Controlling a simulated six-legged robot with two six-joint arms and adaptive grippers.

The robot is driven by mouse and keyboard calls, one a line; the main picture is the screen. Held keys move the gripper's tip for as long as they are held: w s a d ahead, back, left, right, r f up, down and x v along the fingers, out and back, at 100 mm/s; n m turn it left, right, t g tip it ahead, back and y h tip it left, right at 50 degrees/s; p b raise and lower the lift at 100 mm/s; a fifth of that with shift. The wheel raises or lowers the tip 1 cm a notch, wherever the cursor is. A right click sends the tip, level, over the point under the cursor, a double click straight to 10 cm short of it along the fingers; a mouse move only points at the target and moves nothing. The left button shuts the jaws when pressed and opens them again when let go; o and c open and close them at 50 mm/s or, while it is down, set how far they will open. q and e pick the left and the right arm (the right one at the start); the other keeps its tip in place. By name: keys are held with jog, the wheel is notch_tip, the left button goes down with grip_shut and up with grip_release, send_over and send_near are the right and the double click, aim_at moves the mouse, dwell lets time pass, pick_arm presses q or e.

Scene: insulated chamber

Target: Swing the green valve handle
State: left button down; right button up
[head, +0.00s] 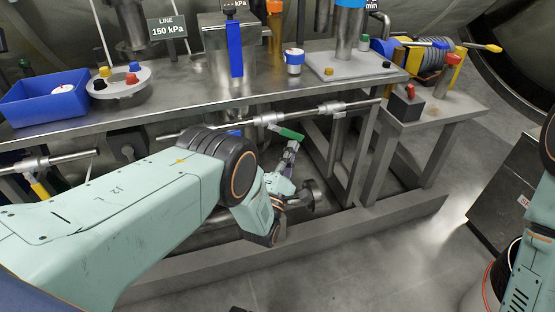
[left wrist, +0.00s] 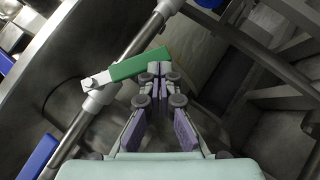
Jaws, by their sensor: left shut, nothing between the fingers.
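The green valve handle (head: 291,134) sits on a metal pipe under the front edge of the workbench. In the left wrist view the green valve handle (left wrist: 140,64) reaches up and right from its pale valve body (left wrist: 100,90), at an angle to the pipe. My left gripper (head: 293,146) is shut and empty, with its fingertips right by the handle. In the left wrist view the left gripper's tips (left wrist: 158,69) lie at the handle's lower side near its free end; I cannot tell whether they touch. My right gripper is out of view.
The workbench (head: 180,106) is above the pipe. A blue handle (left wrist: 38,158) lies along the same pipe, and a yellow handle (head: 40,188) hangs from a pipe at left. The bench's legs and lower beam (head: 330,226) stand close to the left gripper. Open floor lies in front.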

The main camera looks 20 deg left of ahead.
pick_arm(q)
jog(key=shift+w+d+r, duration=0.55)
jog(key=shift+d+r, duration=0.15)
jog(key=shift+d, duration=0.05)
jog(key=shift+w+d+r+p, duration=0.25)
jog(key=shift+r+p, duration=0.1)
jog(key=shift+r, duration=0.1)
jog(key=shift+w+d+r+p, duration=0.1)
jog(key=shift+d+r+p, duration=0.1)
jog(key=shift+r+p, duration=0.2)
jog(key=shift+r, duration=0.1)
jog(key=b, duration=0.3)
send_near(302, 139)
jog(key=w+d+f, duration=0.1)
jog(key=d+f, duration=0.3)
jog(key=f, duration=0.1)
jog(key=shift+d+f, duration=0.3)
